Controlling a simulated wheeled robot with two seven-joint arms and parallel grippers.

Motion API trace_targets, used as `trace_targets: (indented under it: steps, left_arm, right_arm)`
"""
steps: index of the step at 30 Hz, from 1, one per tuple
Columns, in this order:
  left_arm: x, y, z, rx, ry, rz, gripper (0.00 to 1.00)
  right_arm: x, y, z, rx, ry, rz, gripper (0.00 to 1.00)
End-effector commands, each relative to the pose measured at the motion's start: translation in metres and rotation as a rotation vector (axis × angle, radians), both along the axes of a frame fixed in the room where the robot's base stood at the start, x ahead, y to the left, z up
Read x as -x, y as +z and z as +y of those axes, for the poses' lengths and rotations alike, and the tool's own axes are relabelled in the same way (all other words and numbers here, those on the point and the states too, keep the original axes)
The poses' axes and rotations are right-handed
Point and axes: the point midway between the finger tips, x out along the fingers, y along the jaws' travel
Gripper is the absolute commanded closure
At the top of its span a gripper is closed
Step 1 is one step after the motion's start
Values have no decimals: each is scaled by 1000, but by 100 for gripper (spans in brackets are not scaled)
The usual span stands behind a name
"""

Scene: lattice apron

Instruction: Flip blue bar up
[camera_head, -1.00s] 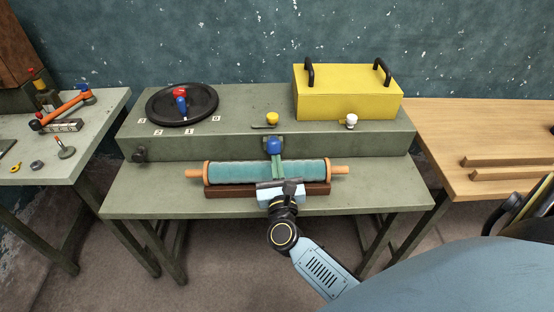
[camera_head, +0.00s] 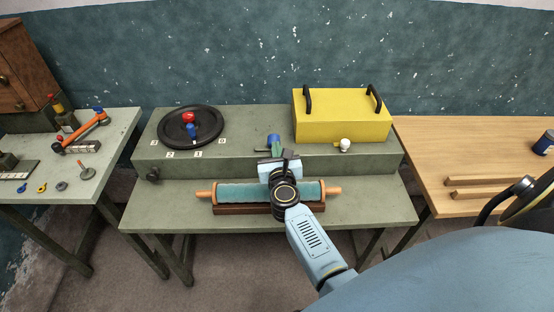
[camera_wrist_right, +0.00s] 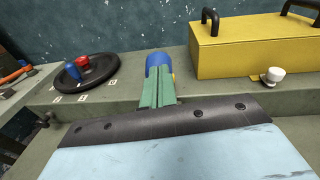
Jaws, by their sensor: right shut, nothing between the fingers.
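The blue bar (camera_head: 273,138) shows as a short rounded blue end at the front edge of the raised bench box. In the right wrist view the blue bar (camera_wrist_right: 158,61) stands just beyond my fingertips, and its lower part is hidden. My right gripper (camera_head: 275,150) is shut and empty, with its green fingers directly in front of the bar. In the right wrist view the gripper (camera_wrist_right: 157,84) covers the bar's base. The fingers look very close to the bar; I cannot tell whether they touch. My left gripper is not in view.
A teal roller (camera_head: 237,194) with orange ends lies below my wrist. A black dial (camera_head: 190,126) with red and blue knobs is at left. A yellow box (camera_head: 342,117) and a white knob (camera_head: 345,145) are at right.

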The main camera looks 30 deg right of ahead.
Motion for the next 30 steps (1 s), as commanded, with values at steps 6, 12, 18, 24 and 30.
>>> trace_targets:
  steps: [6,12,18,24,30]
  left_arm:
    - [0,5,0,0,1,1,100]
    - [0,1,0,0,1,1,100]
    - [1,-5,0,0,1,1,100]
    - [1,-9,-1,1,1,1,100]
    - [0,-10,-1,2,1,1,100]
  right_arm:
    - [-28,18,-17,-2,-2,-3,100]
    - [-52,25,-32,-2,-1,-2,100]
    - [-71,28,-43,0,0,-1,100]
    - [-82,28,-51,1,-1,0,100]
    - [-88,28,-54,0,0,0,100]
